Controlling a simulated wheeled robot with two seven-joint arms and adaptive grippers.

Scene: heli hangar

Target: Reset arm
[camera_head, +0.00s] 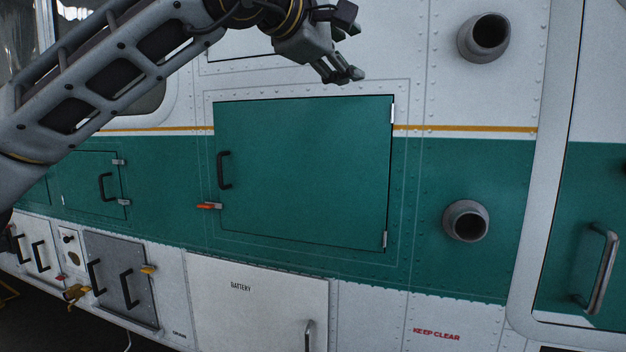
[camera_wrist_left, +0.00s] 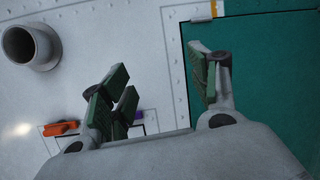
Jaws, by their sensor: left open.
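My left arm comes in from the upper left in the head view. Its gripper (camera_head: 346,58) is above the top edge of a large green hatch door (camera_head: 305,175) and in front of the white hull. The gripper is open and empty. In the left wrist view its green-padded fingers (camera_wrist_left: 160,90) are spread apart, with the green door (camera_wrist_left: 265,70) behind them at the right. My right gripper is not in view.
Two round grey pipes stick out right of the door, an upper one (camera_head: 484,38) and a lower one (camera_head: 466,221). A white battery panel (camera_head: 258,305) lies below the door. A smaller green hatch (camera_head: 88,178) and a grey panel (camera_head: 118,270) are at the left.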

